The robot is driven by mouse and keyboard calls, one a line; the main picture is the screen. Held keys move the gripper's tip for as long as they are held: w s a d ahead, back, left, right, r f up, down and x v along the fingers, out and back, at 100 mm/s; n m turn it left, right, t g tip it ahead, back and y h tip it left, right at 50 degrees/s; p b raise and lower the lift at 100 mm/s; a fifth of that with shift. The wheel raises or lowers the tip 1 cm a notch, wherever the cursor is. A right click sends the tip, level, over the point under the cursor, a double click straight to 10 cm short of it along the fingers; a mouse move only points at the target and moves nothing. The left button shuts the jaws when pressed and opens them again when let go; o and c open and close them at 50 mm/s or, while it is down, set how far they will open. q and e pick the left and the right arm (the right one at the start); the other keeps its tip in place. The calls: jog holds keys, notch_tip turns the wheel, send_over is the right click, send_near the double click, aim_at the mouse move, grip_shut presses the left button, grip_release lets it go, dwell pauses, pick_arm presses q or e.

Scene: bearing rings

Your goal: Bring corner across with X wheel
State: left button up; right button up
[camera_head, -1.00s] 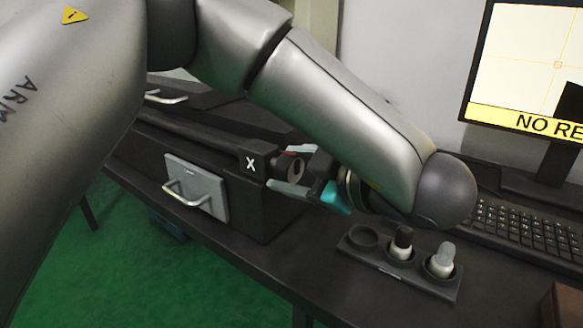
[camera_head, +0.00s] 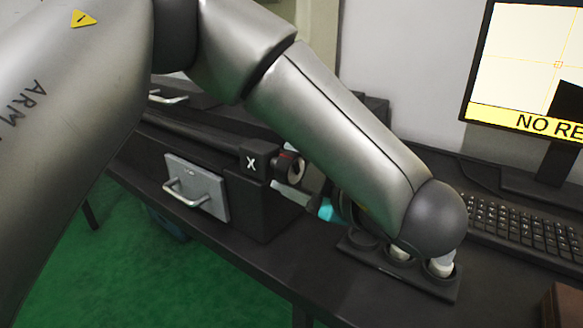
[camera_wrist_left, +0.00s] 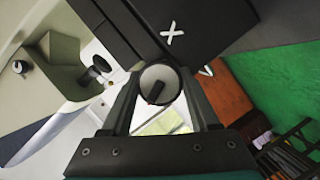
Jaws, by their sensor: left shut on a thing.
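The X wheel (camera_head: 295,172) is a dark round knob with a pale face and a red mark, on the end of the black box beside the white X label (camera_head: 251,163). My left gripper (camera_head: 288,188) is shut on the X wheel, one finger on each side; the far finger is mostly hidden in the head view. The wheel (camera_wrist_left: 160,84) also sits between the fingers in the left wrist view. On the monitor (camera_head: 520,60), a black corner shape (camera_head: 566,103) lies below and right of the small orange square (camera_head: 558,64) at the yellow crosshair. My right gripper is not in view.
A holder (camera_head: 400,283) with small bottles stands under my left arm, partly hidden by it. A keyboard (camera_head: 520,230) lies to the right. The table's front middle is clear.

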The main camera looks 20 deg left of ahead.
pick_arm(q)
jog(key=shift+n, duration=0.4)
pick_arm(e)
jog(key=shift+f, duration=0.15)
pick_arm(q)
jog(key=o, duration=1.4)
jog(key=shift+c, duration=0.2)
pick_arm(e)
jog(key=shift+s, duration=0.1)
pick_arm(q)
jog(key=shift+d, duration=0.1)
